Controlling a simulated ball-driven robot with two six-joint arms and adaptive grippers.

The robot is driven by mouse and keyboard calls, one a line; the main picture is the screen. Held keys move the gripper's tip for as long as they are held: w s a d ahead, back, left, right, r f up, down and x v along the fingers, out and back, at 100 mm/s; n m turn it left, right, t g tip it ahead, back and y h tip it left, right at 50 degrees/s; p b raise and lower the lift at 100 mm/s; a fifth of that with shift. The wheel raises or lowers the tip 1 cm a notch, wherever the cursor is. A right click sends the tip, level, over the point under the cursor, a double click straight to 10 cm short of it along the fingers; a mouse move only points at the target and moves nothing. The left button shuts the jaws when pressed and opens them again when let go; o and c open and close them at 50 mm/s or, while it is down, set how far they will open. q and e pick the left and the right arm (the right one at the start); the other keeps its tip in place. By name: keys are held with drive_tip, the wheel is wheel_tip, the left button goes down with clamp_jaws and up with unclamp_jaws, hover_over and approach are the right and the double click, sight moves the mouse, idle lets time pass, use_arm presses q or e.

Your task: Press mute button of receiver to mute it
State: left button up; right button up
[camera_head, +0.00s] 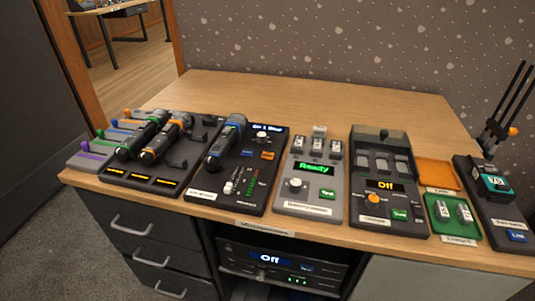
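A dark rack unit (285,265) sits in the open bay under the desk top. The labels are too small for me to tell which of these is the receiver or which button is mute. Neither of my grippers is in view.
On the wooden desk (300,95) stand a microphone charging tray (115,170), a mixer panel (262,165) with a microphone on it, a grey unit reading "Ready" (315,205), a dark unit reading "Off" (390,215) and orange and green trays (430,208). The desk's back is clear. Drawers (150,240) are at left.

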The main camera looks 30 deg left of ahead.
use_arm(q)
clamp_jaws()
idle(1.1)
